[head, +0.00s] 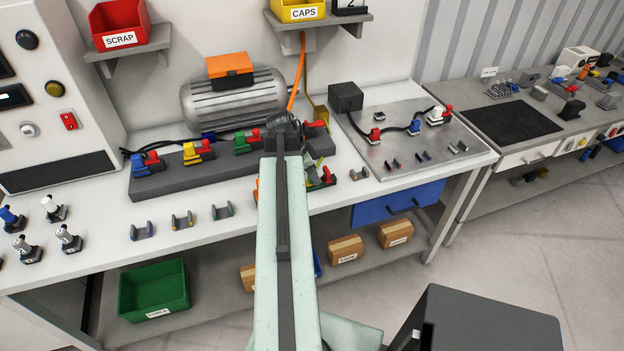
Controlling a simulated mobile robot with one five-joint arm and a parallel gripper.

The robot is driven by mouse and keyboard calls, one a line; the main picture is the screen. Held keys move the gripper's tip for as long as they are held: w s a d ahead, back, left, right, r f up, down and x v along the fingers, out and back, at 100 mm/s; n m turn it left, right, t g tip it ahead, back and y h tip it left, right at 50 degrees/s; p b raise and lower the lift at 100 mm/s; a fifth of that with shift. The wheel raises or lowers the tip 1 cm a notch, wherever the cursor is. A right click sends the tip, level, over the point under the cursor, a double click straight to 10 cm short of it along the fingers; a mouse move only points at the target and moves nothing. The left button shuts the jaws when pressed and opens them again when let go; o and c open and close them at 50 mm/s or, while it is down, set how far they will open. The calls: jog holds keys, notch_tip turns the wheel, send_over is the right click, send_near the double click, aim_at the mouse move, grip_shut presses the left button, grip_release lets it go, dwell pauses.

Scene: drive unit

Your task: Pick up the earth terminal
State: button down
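A dark terminal block (170,182) lies along the workbench with coloured lever terminals on it. From left to right they are a blue and red one (146,161), a yellow and red one (198,152) and a green and red one (247,141). A further red part (316,129) sits right of my arm. A partly hidden piece with red and green (324,176) shows right of my arm near the bench front. I cannot tell which piece is the earth terminal. My gripper (285,125) is over the right part of the block; its fingers are not distinguishable.
A grey motor (234,99) with an orange-topped box stands behind the block. Small clips (182,220) lie in front, and grey-capped parts (66,238) stand at left. A metal plate (410,165) with cabled connectors is at right. Shelves hold a red SCRAP bin (118,24) and a yellow CAPS bin (298,9).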

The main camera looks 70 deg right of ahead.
notch_tip(320, 180, up, 10)
jog(key=p, duration=1)
jog(key=shift+r, duration=0.1)
